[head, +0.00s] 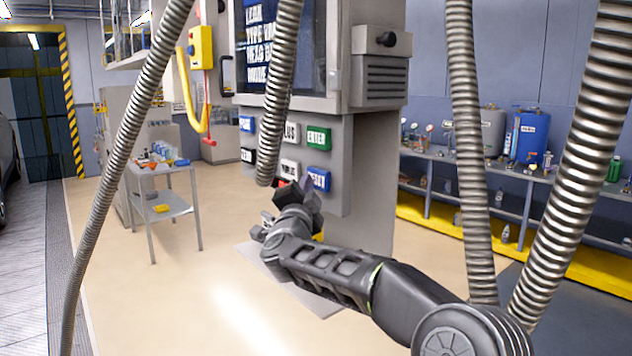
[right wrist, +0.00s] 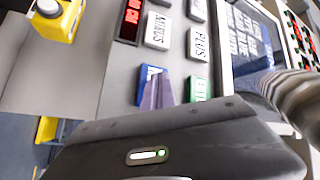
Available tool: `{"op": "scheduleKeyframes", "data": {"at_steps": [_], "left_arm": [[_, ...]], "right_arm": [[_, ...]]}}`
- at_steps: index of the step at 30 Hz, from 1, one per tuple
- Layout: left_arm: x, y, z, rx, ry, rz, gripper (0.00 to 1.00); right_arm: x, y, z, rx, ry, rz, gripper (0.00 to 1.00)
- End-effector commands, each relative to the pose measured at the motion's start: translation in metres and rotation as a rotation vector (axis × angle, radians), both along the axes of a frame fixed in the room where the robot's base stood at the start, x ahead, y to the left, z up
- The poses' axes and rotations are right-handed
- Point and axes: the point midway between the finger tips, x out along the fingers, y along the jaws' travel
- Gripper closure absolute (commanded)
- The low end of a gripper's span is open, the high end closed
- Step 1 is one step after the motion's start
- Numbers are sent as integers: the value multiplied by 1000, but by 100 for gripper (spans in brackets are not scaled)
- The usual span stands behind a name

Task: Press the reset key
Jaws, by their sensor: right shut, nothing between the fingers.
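The reset key (head: 319,180) is a blue key at the lower right of the keypad on the grey machine. Its label is partly covered in the head view. In the right wrist view the blue key (right wrist: 148,76) sits beside the green enter key (right wrist: 199,86), partly behind my fingers. My right gripper (head: 307,185) is shut and empty, its tips right in front of the keypad's lower right, overlapping the blue key's left edge. In the wrist view the fingertips (right wrist: 160,82) overlap its right side. I cannot tell whether they touch it. My left gripper is not in view.
A dark screen (head: 262,45) is above the keys. The plus key (right wrist: 198,42) and minus key (right wrist: 158,31) are close to the blue one. Ribbed metal hoses (head: 278,100) cross the head view, one partly covering the keypad. A small cart (head: 163,170) stands at left.

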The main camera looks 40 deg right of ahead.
Motion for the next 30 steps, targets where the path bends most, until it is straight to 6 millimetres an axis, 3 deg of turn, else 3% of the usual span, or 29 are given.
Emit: {"op": "scheduleKeyframes", "data": {"at_steps": [30], "left_arm": [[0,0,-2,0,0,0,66]], "right_arm": [[0,-8,0,0,1,1,100]]}}
